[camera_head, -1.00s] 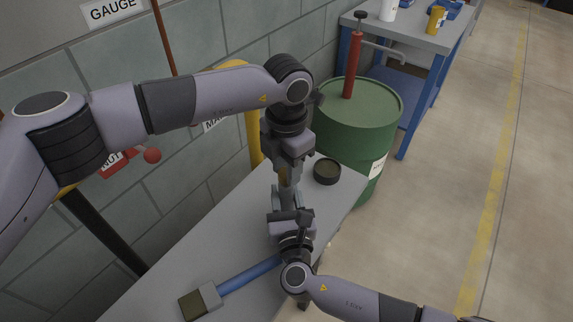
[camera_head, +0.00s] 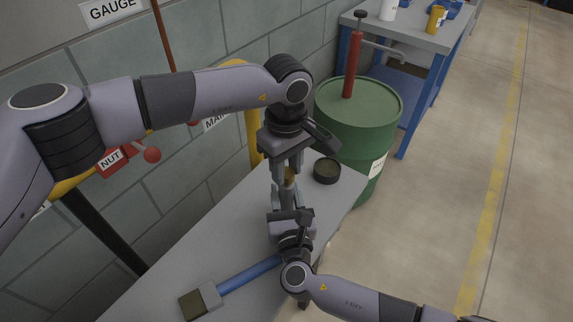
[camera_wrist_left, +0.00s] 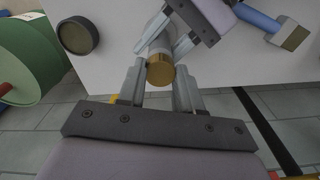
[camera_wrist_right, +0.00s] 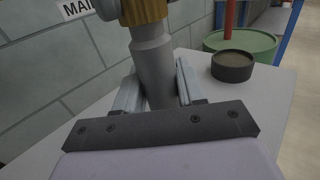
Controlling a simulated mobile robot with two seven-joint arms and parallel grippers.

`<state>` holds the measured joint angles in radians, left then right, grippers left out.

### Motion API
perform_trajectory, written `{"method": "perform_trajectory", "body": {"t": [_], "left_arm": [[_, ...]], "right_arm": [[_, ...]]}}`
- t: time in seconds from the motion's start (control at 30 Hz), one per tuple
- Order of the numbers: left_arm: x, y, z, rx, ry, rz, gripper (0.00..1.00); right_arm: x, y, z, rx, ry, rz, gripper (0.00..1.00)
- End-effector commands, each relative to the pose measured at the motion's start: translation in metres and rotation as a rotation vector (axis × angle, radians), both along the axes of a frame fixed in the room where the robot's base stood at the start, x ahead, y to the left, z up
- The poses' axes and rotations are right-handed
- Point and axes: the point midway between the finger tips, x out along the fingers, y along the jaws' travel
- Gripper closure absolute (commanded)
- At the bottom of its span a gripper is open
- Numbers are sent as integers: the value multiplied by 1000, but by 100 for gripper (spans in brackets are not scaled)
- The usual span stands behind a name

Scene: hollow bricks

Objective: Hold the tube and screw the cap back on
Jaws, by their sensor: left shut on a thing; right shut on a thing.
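The grey tube (camera_wrist_right: 152,70) stands roughly upright in my right gripper (camera_wrist_right: 150,95), whose fingers close on its sides. My right gripper also shows low in the head view (camera_head: 287,208). The golden-brown cap (camera_wrist_left: 160,72) sits at the tube's top end, and it also shows in the right wrist view (camera_wrist_right: 143,10). My left gripper (camera_wrist_left: 158,85) comes from above and is shut on the cap. In the head view, the cap (camera_head: 289,175) shows between my left fingers. The thread is hidden, so I cannot tell how tightly the cap sits.
A dark round open tin (camera_head: 326,172) stands on the grey bench (camera_head: 210,245) near its far end. A blue-handled brush (camera_head: 248,275) lies at the near end. A green drum (camera_head: 355,120) stands beyond the bench, and a block wall (camera_head: 215,160) runs along its left.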

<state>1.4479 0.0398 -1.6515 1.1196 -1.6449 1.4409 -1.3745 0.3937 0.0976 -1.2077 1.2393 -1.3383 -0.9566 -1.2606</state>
Motion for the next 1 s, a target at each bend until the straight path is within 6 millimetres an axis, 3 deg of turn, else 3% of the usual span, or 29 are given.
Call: {"method": "perform_trajectory", "body": {"t": [0.8,1.0], "left_arm": [[0,0,0,-1,-2,-1291,94],[0,0,0,-1,-2,-1504,94]], "right_arm": [[0,0,-1,-1,1,0,100],[0,0,-1,-1,2,0,100]]}}
